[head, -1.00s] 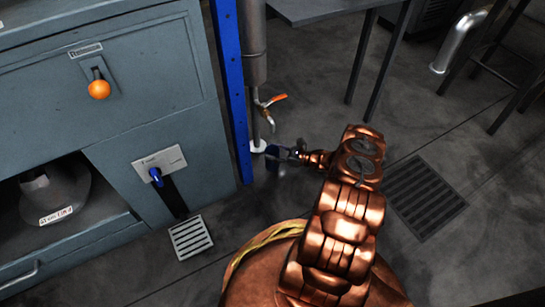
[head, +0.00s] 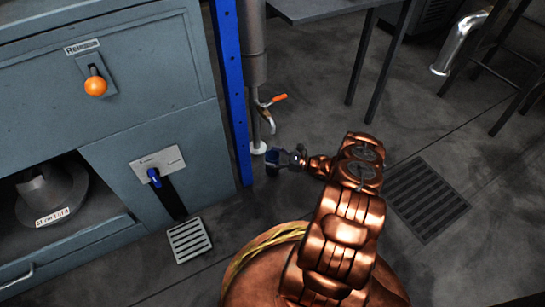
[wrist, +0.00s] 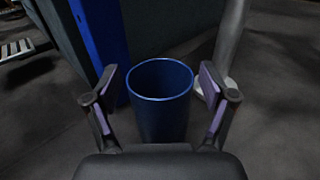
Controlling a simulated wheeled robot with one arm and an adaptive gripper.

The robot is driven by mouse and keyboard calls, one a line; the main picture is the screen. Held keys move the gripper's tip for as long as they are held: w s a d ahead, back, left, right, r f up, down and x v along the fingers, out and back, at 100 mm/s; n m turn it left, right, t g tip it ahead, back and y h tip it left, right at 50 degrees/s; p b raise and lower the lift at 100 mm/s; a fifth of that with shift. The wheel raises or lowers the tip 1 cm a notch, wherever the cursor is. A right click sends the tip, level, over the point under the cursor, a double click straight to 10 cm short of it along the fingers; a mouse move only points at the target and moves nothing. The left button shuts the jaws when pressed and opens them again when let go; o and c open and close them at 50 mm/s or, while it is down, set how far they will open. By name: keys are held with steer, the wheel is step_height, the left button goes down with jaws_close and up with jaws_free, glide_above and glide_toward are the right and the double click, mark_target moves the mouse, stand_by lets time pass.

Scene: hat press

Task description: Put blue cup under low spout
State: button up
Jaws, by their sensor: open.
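The blue cup (wrist: 160,108) stands upright and open at the top in the wrist view. My gripper (wrist: 160,78) is open, with one finger on each side of the cup and small gaps between fingers and wall. In the head view my gripper (head: 286,157) is low by the pipe and hides most of the cup. The low spout (head: 270,124), with an orange lever (head: 274,98), comes off the vertical pipe (head: 255,60) just above the gripper in the picture. I cannot tell whether the cup is directly beneath it.
A blue post (head: 230,90) stands close left of the pipe, and the pipe's pale round foot (head: 258,148) is beside the cup. A grey cabinet (head: 110,110) fills the left. A dark table (head: 320,8) is behind. Open floor with a drain grate (head: 427,203) lies right.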

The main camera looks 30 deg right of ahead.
steer(key=shift+r, duration=0.1)
steer(key=shift+s+d+r, duration=0.15)
steer(key=shift+s+d, duration=0.1)
steer(key=shift+s, duration=0.05)
steer(key=v, duration=1.1)
steer(key=shift+s, duration=0.15)
